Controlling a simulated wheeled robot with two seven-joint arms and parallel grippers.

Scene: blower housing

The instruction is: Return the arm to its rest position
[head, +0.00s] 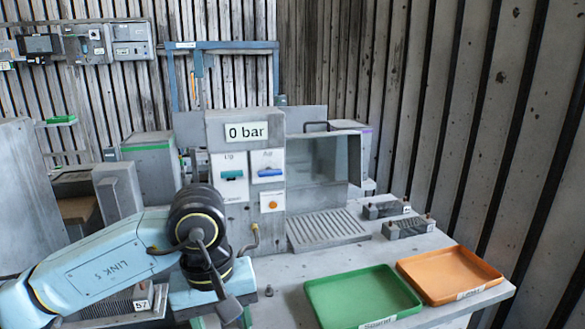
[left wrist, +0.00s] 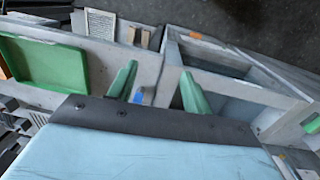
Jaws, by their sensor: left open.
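My left arm (head: 105,268) comes in from the left in the head view, bent at a black joint in front of the bench. Its hand points down near the bench's front left part, and its fingers are mostly hidden there. In the left wrist view, my left gripper (left wrist: 158,68) has two green fingers spread apart. Nothing is held between them. A small blue thing (left wrist: 147,97) shows beyond the gap; I cannot tell what it is. My right gripper is in neither view.
A test station with a "0 bar" display (head: 247,131) stands behind the arm. A green tray (head: 362,297), also in the left wrist view (left wrist: 42,62), and an orange tray (head: 450,274) lie at the right. Two grey blocks (head: 408,228) sit behind them. Bare bench lies between station and trays.

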